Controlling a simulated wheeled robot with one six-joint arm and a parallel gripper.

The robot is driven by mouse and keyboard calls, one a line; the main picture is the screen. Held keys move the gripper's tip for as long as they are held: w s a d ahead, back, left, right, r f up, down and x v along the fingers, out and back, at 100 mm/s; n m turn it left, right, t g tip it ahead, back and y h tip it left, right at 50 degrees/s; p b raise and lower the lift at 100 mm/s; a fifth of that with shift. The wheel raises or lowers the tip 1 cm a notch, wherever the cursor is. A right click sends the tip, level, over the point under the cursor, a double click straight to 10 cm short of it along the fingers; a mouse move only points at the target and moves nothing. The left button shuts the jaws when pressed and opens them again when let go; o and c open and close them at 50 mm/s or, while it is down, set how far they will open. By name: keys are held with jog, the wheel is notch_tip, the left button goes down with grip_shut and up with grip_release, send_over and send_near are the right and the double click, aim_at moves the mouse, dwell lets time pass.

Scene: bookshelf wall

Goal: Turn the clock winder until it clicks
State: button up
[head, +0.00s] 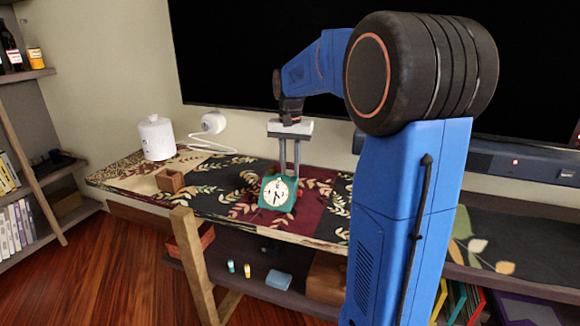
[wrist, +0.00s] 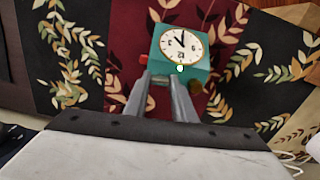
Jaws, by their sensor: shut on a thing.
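The clock (head: 278,193) is a small teal box with a round cream face and dark hands, standing on the patterned cloth of the shelf top. It also shows in the wrist view (wrist: 202,60), face turned up in the picture, with a red knob (wrist: 143,58) on one side and a small pale dot (wrist: 180,68) on its edge. My gripper (head: 289,174) reaches down from above to the clock's top. In the wrist view its two fingers (wrist: 161,80) close around a small part at the clock's top, the winder, which is mostly hidden between them.
A white canister (head: 157,138) and a white round device (head: 213,122) with a cable stand to the left, with a small wooden box (head: 170,180) nearer. A large black screen (head: 240,50) rises behind. A dark soundbar (head: 510,162) lies to the right.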

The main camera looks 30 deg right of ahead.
jog(key=o, duration=1.1)
jog(key=shift+c, duration=0.2)
notch_tip(320, 180, up, 18)
jog(key=shift+f, duration=0.25)
